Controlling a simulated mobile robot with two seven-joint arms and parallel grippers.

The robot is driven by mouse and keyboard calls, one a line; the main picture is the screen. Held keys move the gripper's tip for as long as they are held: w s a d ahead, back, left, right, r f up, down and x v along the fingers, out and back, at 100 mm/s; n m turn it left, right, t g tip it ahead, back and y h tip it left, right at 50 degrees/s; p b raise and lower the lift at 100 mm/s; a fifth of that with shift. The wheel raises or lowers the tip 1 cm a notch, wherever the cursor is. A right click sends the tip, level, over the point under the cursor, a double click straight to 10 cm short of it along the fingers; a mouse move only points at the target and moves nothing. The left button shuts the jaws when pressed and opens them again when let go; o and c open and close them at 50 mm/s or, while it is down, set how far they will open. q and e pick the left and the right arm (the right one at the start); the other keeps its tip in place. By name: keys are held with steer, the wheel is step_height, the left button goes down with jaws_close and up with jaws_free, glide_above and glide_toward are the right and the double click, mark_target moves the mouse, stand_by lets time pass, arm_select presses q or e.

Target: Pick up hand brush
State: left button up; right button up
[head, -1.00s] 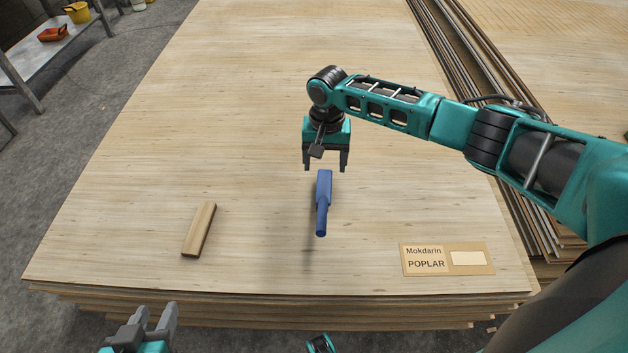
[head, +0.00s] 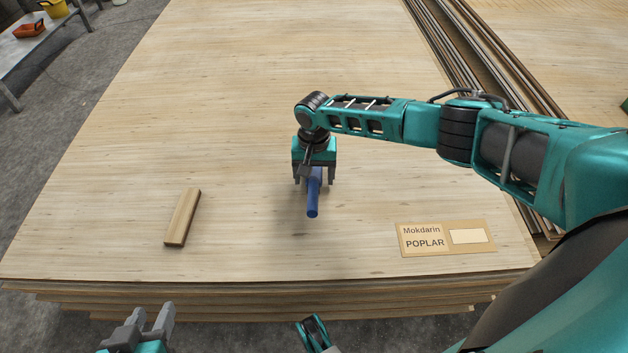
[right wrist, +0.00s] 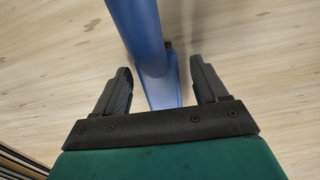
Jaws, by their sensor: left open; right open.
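The blue hand brush (head: 313,199) is on the veneer stack, its handle pointing toward me in the head view. My right gripper (head: 314,180) is open, with its fingers on either side of the brush's far part. The right wrist view shows the blue brush (right wrist: 140,35) running between the two open fingers of my right gripper (right wrist: 164,85), with a gap on each side. The gripper hides the brush's far end in the head view. My left gripper (head: 150,325) is open and empty in front of the stack's near edge.
A wooden block (head: 182,217) lies on the veneer stack (head: 220,90) left of the brush. A Mokdarin POPLAR label (head: 446,238) lies to the right. A shelf (head: 35,45) with an orange tray (head: 30,30) stands at the far left. The far part of the stack is clear.

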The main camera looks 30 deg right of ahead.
mark_target(314, 174)
steer(key=shift+f, duration=0.15)
steer(key=c, duration=1.1)
step_height(314, 174, up, 20)
steer(key=p, duration=0.7)
steer(key=shift+p, duration=0.35)
